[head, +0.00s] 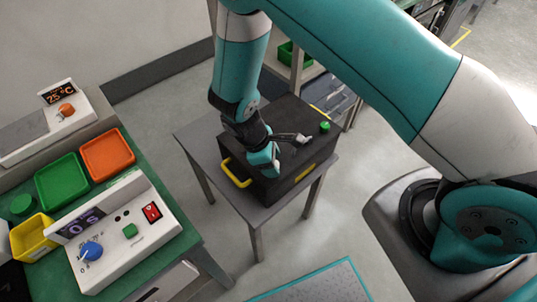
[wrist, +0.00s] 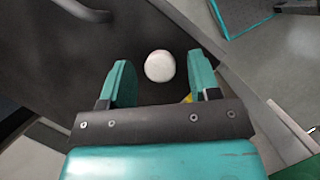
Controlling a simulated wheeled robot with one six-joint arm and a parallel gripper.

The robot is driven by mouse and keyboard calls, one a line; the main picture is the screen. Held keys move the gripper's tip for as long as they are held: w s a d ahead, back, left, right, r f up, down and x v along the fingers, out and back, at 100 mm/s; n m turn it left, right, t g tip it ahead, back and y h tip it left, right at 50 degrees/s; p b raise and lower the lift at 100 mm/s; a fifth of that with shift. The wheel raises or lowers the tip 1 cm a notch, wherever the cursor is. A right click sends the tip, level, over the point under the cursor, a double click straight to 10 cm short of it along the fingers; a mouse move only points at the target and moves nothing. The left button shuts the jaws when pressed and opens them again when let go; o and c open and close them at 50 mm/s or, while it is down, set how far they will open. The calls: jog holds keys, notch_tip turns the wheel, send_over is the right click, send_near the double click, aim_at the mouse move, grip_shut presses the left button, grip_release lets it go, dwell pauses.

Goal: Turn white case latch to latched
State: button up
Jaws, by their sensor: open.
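The white case latch (wrist: 160,66) shows in the wrist view as a round white knob on the dark top of the black case (head: 285,115). My gripper (wrist: 163,82) is open above the case, with one teal finger on each side of the white knob. Gaps show between the knob and both fingers, and I see no contact. In the head view my gripper (head: 265,160) is over the near left part of the case top and mostly hides the knob. The latch's turn position cannot be told.
The case stands on a small grey table (head: 258,215). It has a yellow handle (head: 235,174), a green knob (head: 325,126) and a grey lever (head: 303,138) close to my gripper. A bench with trays and a white control box (head: 125,235) stands at left.

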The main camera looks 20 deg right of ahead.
jog(key=b+v, duration=0.1)
jog(key=v, duration=1.6)
jog(key=shift+a+r, duration=0.15)
jog(key=s+d+r+m+t+y, duration=0.1)
jog(key=s+d+r+m+y, duration=0.1)
jog(key=s+r, duration=0.6)
jog(key=s+d+r+m+y, duration=0.2)
jog(key=s+r+m+y, duration=0.2)
jog(key=s+r, duration=0.5)
jog(key=shift+s+r+t+y, duration=0.2)
jog(key=shift+s+t+y, duration=0.25)
jog(key=shift+y, duration=0.65)
jog(key=shift+d, duration=0.1)
